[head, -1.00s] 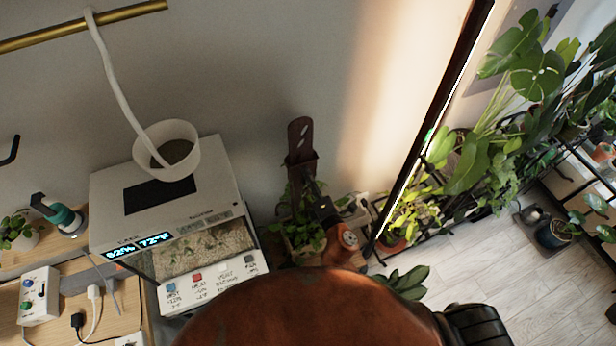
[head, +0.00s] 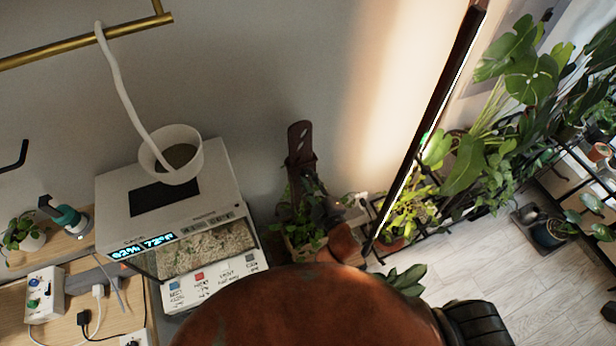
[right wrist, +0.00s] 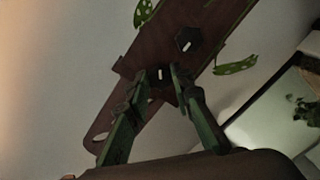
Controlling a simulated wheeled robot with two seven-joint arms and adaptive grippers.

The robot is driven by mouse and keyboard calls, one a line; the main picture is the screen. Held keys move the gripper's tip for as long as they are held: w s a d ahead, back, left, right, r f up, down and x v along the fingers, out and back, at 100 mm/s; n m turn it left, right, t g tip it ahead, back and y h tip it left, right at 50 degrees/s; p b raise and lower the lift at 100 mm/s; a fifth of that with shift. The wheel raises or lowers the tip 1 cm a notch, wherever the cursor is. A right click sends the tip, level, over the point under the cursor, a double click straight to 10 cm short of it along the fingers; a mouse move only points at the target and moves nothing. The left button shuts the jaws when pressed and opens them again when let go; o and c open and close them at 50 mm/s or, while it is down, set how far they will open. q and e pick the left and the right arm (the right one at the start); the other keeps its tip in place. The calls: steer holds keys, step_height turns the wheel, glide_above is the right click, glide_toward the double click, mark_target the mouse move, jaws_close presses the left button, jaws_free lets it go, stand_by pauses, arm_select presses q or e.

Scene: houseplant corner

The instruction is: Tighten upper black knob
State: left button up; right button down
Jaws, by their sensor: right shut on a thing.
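A brown plant bracket with a rounded, slotted top (head: 300,140) stands against the wall, above leafy plants in the head view. In the right wrist view the bracket (right wrist: 207,18) runs diagonally, its slotted end at lower left. My right gripper (right wrist: 160,76) is shut on the upper black knob (right wrist: 160,73), the one nearer the slotted end, with one finger on each side. A second black knob (right wrist: 187,40) sits farther along the bracket, free of the fingers. In the head view, my arm and the leaves largely hide the knobs. My left gripper is not in view.
A grey-white propagator box (head: 215,180) with a white pot (head: 196,160) on top stands at left. A dark upright light bar (head: 425,130) and a large leafy plant (head: 530,75) are on the right. Leaves (right wrist: 235,66) hang close beside the bracket.

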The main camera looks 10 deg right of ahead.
steer(key=shift+m+p, duration=0.4)
steer(key=shift+m, duration=0.7)
steer(key=shift+f, duration=0.1)
steer(key=c, duration=1.7)
jaws_free()
steer(key=shift+s, duration=0.2)
steer(key=v, duration=1.1)
steer(key=shift+s+d, duration=0.15)
steer(key=shift+s, duration=0.15)
